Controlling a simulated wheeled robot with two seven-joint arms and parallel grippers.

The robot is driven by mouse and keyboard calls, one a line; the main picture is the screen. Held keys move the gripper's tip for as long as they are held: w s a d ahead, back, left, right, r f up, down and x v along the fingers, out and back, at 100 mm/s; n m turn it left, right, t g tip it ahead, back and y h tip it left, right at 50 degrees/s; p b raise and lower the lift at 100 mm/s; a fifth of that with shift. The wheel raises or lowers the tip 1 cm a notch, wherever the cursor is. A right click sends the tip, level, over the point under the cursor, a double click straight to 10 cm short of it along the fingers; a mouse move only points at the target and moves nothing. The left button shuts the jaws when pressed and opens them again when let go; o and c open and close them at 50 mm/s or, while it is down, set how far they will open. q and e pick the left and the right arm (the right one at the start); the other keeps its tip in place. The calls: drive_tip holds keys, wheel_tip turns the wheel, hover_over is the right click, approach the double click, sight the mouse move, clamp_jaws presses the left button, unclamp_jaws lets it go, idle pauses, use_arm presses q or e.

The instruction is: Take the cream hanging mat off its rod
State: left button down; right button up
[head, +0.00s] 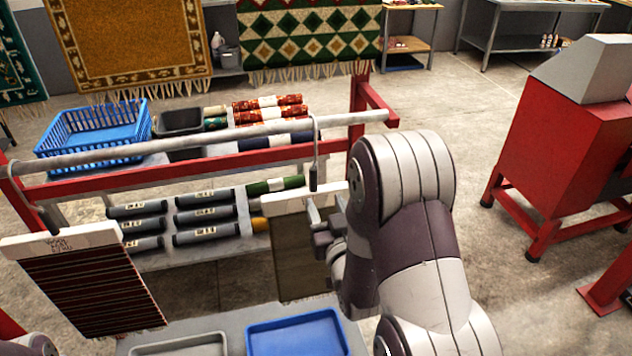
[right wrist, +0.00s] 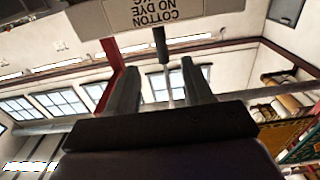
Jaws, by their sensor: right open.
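A hanging mat (head: 300,262) with a pale header bar (head: 285,203) hangs from the grey rod (head: 230,137) by a wire hook with a dark grip (head: 313,178). Its cloth looks brownish in shade, partly hidden by my right arm. My right gripper (head: 326,212) is open at the header bar's right end, just below the hook. In the right wrist view the header bar (right wrist: 150,12) has a label reading "COTTON NO DYE". The dark hook grip (right wrist: 160,45) appears between the fingers of the right gripper (right wrist: 160,80); contact cannot be told. My left gripper is out of view.
A dark red striped mat (head: 90,292) hangs at the rod's left end. A red frame (head: 358,95) carries the rod. Behind it is a rack with rolled rugs (head: 205,215) and a blue basket (head: 95,135). A blue tray (head: 295,332) lies below. A red machine (head: 565,130) stands right.

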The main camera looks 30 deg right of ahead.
sight(314, 181)
drive_tip(key=x, duration=0.3)
drive_tip(key=shift+a, duration=0.15)
drive_tip(key=shift+w, duration=0.4)
drive_tip(key=shift+x, duration=3)
clamp_jaws()
drive_tip(key=shift+r, duration=0.1)
